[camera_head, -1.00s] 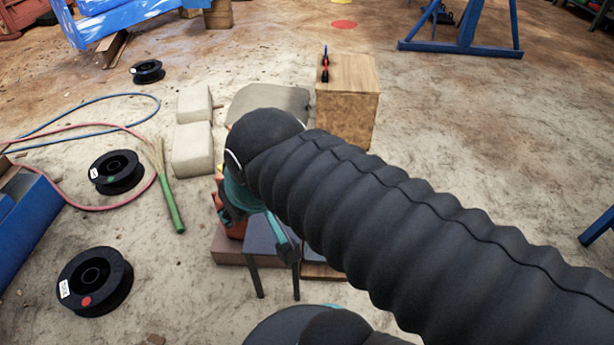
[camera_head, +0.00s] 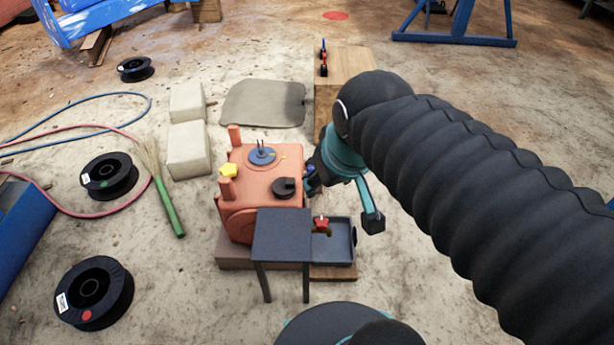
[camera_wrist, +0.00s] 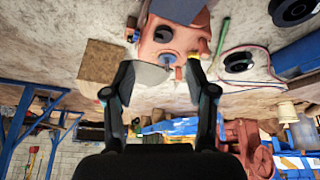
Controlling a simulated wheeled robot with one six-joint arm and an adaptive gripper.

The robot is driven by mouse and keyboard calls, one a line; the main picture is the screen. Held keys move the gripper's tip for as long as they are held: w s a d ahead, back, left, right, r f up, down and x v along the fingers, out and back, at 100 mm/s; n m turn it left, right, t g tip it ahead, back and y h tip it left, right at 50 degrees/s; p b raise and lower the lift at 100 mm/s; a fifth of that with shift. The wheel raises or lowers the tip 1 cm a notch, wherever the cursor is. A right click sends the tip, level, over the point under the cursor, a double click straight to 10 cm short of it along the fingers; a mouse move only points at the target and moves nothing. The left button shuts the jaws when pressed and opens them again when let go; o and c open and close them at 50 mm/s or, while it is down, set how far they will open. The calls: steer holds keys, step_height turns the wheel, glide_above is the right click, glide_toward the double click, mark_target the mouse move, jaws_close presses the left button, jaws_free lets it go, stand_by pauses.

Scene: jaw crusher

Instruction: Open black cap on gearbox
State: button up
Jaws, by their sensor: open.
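The gearbox (camera_head: 240,212) is an orange-red box on a low block, below the middle of the head view. The black cap (camera_head: 284,188) is a round dark piece on its top, near the right edge. A blue disc (camera_head: 262,155) with upright dark pins and a yellow knob (camera_head: 228,170) are also on top. In the wrist view, the gearbox (camera_wrist: 180,42) and black cap (camera_wrist: 163,34) show beyond the fingers. My gripper (camera_wrist: 160,68) is open and empty, its fingers wide apart. In the head view it is right of the cap, mostly hidden by my arm.
A dark small table (camera_head: 283,236) and a tray (camera_head: 346,243) holding a red part stand in front of the gearbox. A wooden box (camera_head: 343,68) stands behind. Pale blocks (camera_head: 188,150), a broom (camera_head: 169,207) and black spools (camera_head: 95,287) lie left.

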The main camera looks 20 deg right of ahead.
steer(key=w+f+n+g+b, duration=0.15)
steer(key=w+n, duration=0.25)
steer(key=w, duration=0.4)
steer(key=n+g+b, duration=0.4)
steer(key=n+b, duration=0.1)
steer(key=n, duration=0.4)
glide_above(290, 181)
step_height(290, 181, down, 15)
step_height(290, 181, down, 13)
steer(key=shift+r+b, duration=0.1)
steer(key=shift+b, duration=0.95)
jaws_close()
